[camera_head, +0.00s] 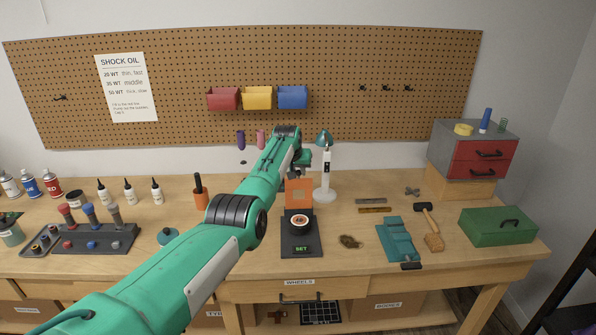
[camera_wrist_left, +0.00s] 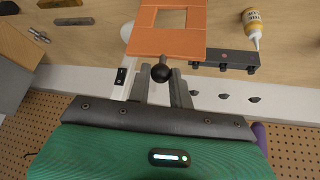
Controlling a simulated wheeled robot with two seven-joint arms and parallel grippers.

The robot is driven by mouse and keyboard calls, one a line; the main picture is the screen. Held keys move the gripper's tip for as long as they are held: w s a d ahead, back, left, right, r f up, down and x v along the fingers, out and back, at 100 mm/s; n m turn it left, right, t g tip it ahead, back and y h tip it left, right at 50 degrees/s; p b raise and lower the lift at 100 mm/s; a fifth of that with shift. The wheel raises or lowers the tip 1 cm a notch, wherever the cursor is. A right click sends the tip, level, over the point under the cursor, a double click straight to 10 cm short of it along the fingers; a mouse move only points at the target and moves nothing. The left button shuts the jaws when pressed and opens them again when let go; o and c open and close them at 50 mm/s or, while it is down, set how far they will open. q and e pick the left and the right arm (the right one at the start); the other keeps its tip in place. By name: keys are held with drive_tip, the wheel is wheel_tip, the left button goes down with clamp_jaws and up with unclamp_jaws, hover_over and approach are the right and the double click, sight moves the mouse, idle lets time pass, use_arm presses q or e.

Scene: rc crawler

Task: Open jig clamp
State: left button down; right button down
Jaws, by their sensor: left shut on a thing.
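The jig has a dark base (camera_head: 300,244) with a green "SET" display and a round black part with an orange-marked centre on it. An orange plate (camera_head: 299,192) with a square opening stands at its back; the plate also shows in the left wrist view (camera_wrist_left: 193,39). A black ball knob (camera_wrist_left: 161,73) sits by the plate's edge. My left gripper (camera_wrist_left: 162,84) is shut on the knob, one finger on each side. In the head view my left gripper (camera_head: 302,160) is behind the plate, partly hidden by my arm. My right gripper is out of view.

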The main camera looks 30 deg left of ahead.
use_arm(q)
drive_tip(key=shift+w+r, duration=0.1)
drive_tip(key=shift+r, duration=0.05)
drive_tip(key=c, duration=1.3)
unclamp_jaws()
drive_tip(key=shift+o, duration=0.2)
drive_tip(key=b+v, duration=0.3)
drive_tip(key=v, duration=1)
drive_tip(key=shift+s+r, duration=0.2)
drive_tip(key=shift+r, duration=0.05)
